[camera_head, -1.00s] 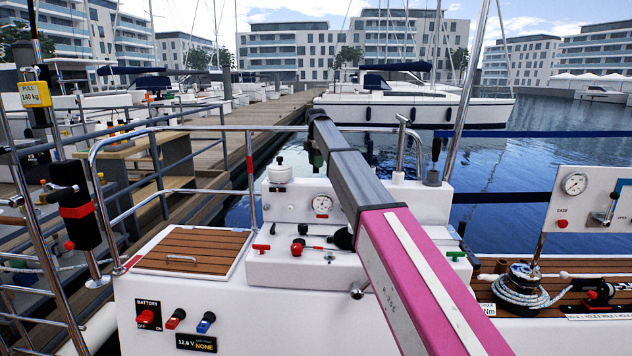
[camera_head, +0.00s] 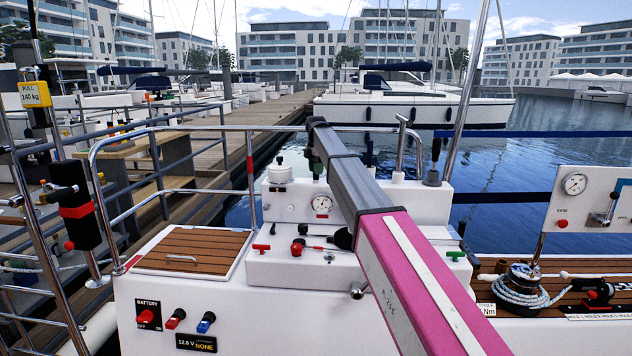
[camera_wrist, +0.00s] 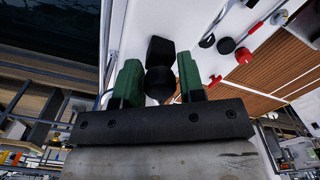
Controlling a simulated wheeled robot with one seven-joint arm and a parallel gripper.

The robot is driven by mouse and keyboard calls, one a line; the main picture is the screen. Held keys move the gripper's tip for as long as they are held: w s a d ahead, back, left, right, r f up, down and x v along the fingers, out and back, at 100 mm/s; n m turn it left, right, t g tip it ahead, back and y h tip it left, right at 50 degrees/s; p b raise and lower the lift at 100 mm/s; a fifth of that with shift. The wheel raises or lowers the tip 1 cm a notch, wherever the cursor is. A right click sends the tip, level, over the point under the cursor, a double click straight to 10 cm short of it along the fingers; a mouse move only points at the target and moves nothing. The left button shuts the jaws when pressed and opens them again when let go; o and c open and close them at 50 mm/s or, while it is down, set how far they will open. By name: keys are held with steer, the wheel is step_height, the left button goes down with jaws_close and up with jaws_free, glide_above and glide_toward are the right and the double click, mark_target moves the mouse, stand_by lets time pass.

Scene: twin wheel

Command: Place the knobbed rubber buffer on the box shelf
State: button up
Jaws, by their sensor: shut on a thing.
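My gripper (camera_wrist: 160,82) shows in the wrist view with two green fingers. It is shut on a black knobbed piece, the rubber buffer (camera_wrist: 160,50), which has a blocky end and a rounded part between the fingers. In the head view my arm reaches over the white console, and only a bit of green finger shows beyond its far end. The buffer cannot be made out there. The white box-like console (camera_head: 285,205) has a gauge and a lower front ledge (camera_head: 290,268). I cannot tell which surface is the box shelf.
Red and black knobs (camera_head: 297,249) and a white-capped canister (camera_head: 280,173) stand on the console. A brown slatted hatch (camera_head: 195,250) lies to the left. A steel rail (camera_head: 170,130) runs behind it. A rope-wound winch (camera_head: 522,285) is at the right. Water lies beyond.

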steer(key=shift+f, duration=0.35)
stand_by(0.4)
steer(key=o, duration=1.3)
steer(key=shift+r, duration=0.1)
step_height(320, 180, up, 10)
steer(key=shift+r, duration=0.35)
